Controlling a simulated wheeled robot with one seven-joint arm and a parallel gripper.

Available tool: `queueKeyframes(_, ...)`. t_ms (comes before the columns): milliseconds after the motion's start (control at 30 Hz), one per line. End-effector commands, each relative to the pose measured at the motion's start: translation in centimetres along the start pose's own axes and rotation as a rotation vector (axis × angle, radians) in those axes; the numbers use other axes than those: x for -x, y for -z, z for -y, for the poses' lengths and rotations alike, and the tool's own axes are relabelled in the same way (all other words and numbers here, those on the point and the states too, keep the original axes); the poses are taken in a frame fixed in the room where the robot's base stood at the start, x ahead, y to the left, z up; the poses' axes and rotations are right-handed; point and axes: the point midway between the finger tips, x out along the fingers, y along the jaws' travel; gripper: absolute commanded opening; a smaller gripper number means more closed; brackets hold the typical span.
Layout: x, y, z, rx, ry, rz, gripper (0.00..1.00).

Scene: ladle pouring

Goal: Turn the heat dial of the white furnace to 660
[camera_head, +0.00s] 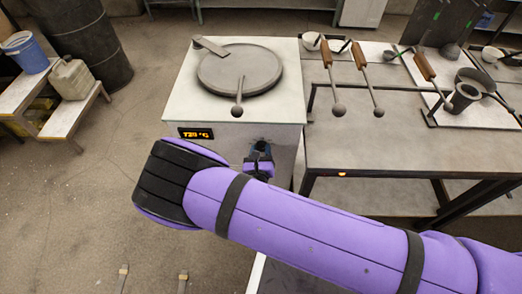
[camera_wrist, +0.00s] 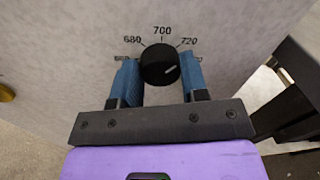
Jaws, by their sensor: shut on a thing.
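The white furnace (camera_head: 195,95) stands left of the table in the head view, with a round grey lid (camera_head: 240,62) on top. Its small display (camera_head: 195,133) shows orange digits that look like 729 °C. The black heat dial (camera_wrist: 159,64) is on the front panel in the wrist view. Its white mark points right and slightly up, below the 720 label. Labels 680, 700 and 720 are readable; a label at left is partly hidden by a finger. My gripper (camera_wrist: 160,78) is shut on the dial, one blue finger on each side; it also shows in the head view (camera_head: 259,152).
A grey table (camera_head: 400,155) stands right of the furnace, holding ladles with wooden handles (camera_head: 360,55) and a dark crucible (camera_head: 463,97). A low bench (camera_head: 70,112) with a blue bucket (camera_head: 25,52) and a dark barrel (camera_head: 85,40) stand at left. The floor left of the furnace is clear.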

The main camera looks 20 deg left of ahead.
Motion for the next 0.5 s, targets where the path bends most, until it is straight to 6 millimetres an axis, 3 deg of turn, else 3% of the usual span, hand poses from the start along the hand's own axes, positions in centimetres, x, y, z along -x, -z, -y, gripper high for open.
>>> queueKeyframes(500,0.04,0.08,-0.12,0.420,0.004,0.027,0.17)
